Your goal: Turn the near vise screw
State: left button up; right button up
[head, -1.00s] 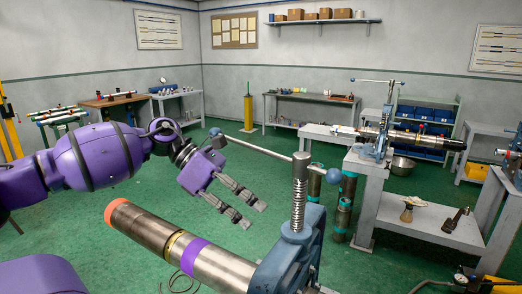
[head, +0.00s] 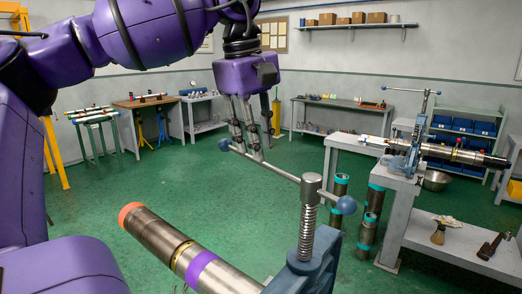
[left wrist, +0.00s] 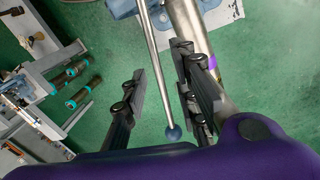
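The near vise (head: 302,272) is blue-grey and stands at the bottom. Its upright threaded screw (head: 308,218) carries a long steel bar handle (head: 285,173) with a blue ball at each end. My left gripper (head: 248,151) points down at the bar's left end, close to the ball (head: 224,144). In the left wrist view, the bar (left wrist: 155,55) and its ball (left wrist: 173,132) show between the two spread fingers (left wrist: 163,85). The gripper is open; I cannot tell whether a finger touches the bar. My right gripper is not in view.
A steel pipe (head: 165,238) with orange and purple bands lies in the near vise. A second vise (head: 415,150) holding a pipe stands on a grey bench (head: 397,182) at right. Pipes (head: 367,235) stand beside it. Green floor (head: 90,185) is open at left.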

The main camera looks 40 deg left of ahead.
pick_arm(q)
jog(key=f, duration=0.1)
jog(key=w+f, duration=0.1)
jog(key=shift+w+f, duration=0.2)
jog(key=shift+f, duration=0.15)
jog(key=shift+w+f, duration=0.15)
jog(key=shift+f, duration=0.15)
jog(key=shift+s, duration=0.2)
jog(key=shift+w, duration=0.1)
grip_shut()
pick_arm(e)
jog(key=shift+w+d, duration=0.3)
